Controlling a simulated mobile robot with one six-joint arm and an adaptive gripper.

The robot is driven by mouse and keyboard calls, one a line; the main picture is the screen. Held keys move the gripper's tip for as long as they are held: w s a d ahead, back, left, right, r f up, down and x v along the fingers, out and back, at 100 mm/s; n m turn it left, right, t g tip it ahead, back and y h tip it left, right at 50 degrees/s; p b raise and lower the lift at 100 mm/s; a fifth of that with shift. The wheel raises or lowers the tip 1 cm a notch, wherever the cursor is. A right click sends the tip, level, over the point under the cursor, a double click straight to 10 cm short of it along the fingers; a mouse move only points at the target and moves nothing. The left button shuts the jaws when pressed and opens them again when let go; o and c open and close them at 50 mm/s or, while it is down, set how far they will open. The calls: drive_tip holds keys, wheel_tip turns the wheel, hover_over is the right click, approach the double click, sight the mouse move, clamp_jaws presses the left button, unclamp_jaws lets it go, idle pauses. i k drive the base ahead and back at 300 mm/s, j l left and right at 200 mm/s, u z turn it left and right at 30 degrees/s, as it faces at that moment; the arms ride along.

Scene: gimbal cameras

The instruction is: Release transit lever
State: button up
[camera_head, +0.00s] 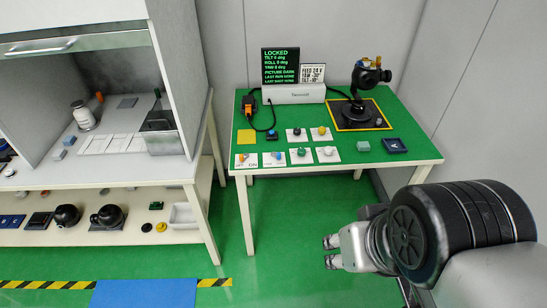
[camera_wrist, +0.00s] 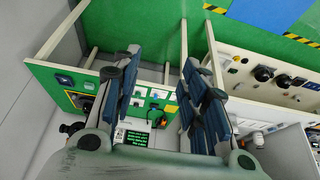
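A black gimbal camera (camera_head: 368,78) stands on a black base inside a yellow-edged square at the back right of the green table (camera_head: 215,170). Small orange-yellow parts (camera_head: 378,62) show near its top; I cannot tell whether one is the transit lever. My gripper (camera_head: 331,251) is in front of the table, apart from everything. In the wrist view my gripper (camera_wrist: 163,58) has its fingers spread wide with nothing between them.
White control plates (camera_head: 299,156) with coloured knobs line the table's front. A black-and-orange unit (camera_head: 249,105) with a cable sits at the left. A hooded workbench (camera_head: 110,185) with a lower shelf stands left. A grey wall is close at the right. Green floor before the table is clear.

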sight(278, 156)
drive_tip(key=i+j, duration=0.1)
drive_tip(key=i, duration=1.05)
